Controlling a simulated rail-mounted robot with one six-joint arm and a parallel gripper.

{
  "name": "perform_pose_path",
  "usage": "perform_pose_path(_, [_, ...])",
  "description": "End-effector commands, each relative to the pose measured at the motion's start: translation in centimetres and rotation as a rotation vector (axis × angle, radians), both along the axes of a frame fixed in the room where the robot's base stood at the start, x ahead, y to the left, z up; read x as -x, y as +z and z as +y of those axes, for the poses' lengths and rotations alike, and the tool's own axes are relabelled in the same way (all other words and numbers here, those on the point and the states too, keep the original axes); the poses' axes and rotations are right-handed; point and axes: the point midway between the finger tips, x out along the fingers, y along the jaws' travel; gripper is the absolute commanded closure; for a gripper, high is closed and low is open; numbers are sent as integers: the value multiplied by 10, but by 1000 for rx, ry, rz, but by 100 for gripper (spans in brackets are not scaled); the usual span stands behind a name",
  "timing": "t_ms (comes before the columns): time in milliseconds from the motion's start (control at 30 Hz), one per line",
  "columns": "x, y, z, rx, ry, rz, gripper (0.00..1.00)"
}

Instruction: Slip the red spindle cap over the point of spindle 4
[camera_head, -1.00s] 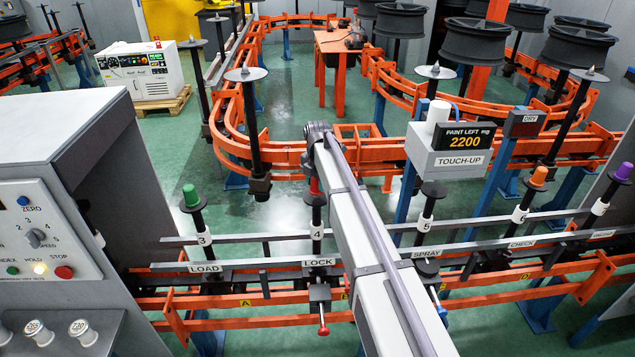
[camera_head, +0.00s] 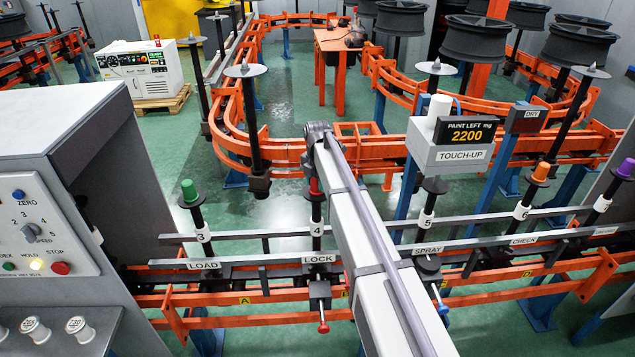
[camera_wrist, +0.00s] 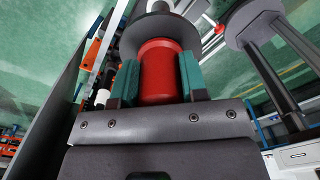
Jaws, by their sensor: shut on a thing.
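The red spindle cap (camera_wrist: 160,72) is upright between the teal pads of my gripper (camera_wrist: 158,85) in the wrist view, one pad on each side. A dark round disc (camera_wrist: 158,24) lies just beyond the cap's far end. In the head view a little of the red cap (camera_head: 314,186) shows at the top of spindle 4 (camera_head: 317,213), in line with it and close to its disc. My gripper (camera_head: 317,160) is mostly hidden by my arm there. The spindle's point is hidden, and I cannot tell whether the cap is fully down.
Spindle 3 (camera_head: 196,216) with a green cap stands left, and spindle 5 (camera_head: 428,205) stands right, partly behind the TOUCH-UP box (camera_head: 445,155). Orange- and purple-capped spindles stand farther right. A grey rail (camera_head: 240,260) with labels runs in front.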

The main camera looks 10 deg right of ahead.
Motion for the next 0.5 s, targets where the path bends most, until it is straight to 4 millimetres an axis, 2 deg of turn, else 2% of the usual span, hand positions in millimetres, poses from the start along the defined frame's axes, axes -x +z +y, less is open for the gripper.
perform_pose_path(233, [0,-1,0,0,0,0,83])
perform_pose_path(267, [0,-1,0,0,0,0,59])
perform_pose_path(500, [0,-1,0,0,0,0,36])
